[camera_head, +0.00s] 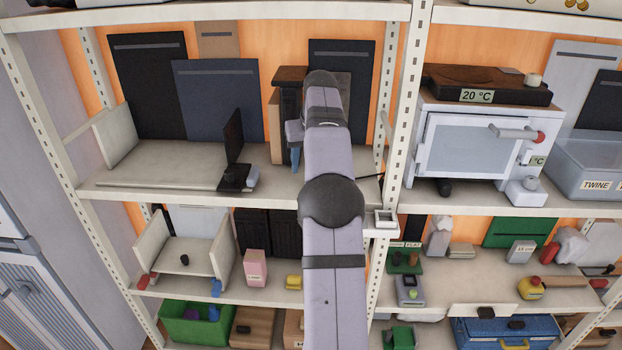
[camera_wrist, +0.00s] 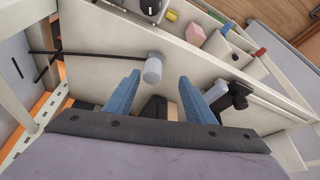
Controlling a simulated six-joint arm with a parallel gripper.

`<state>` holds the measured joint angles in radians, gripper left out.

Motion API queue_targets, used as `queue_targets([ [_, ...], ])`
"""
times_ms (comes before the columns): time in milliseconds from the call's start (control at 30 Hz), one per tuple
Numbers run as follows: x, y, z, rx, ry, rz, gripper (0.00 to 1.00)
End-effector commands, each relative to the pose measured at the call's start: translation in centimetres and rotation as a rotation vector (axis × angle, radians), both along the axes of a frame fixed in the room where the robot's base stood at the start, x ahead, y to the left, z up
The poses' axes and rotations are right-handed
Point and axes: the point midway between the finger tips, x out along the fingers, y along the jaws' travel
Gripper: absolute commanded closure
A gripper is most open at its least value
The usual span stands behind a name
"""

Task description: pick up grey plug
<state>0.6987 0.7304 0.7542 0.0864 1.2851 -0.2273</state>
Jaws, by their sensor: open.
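The grey plug (camera_wrist: 153,69) is a small cylinder at the end of a black cord (camera_wrist: 95,53) in the wrist view. It lies on the light shelf near its edge. My gripper (camera_wrist: 160,76) has two blue fingers spread apart. The plug shows between and just beyond the fingertips, with no finger seen closed on it. In the head view one blue finger (camera_head: 296,159) shows beside my arm. The plug is hidden there behind my arm, while a bit of black cord (camera_head: 370,177) shows to the right.
A black stand-like object (camera_wrist: 238,96) is close to the right finger in the wrist view; it appears at the shelf's middle in the head view (camera_head: 235,176). A shelf post (camera_head: 395,130) stands right of my arm.

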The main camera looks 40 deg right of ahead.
Motion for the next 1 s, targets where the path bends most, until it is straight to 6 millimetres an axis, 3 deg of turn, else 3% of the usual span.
queue_targets([
  [267, -0.2, -1.2, 0.4, -0.006, -0.008, -0.012, 0.50],
  [767, 0.7, -1.7, -1.7, -0.006, -0.007, -0.011, 0.50],
  [1000, 1.8, -2.5, -3.6, -0.004, -0.005, -0.011, 0.50],
])
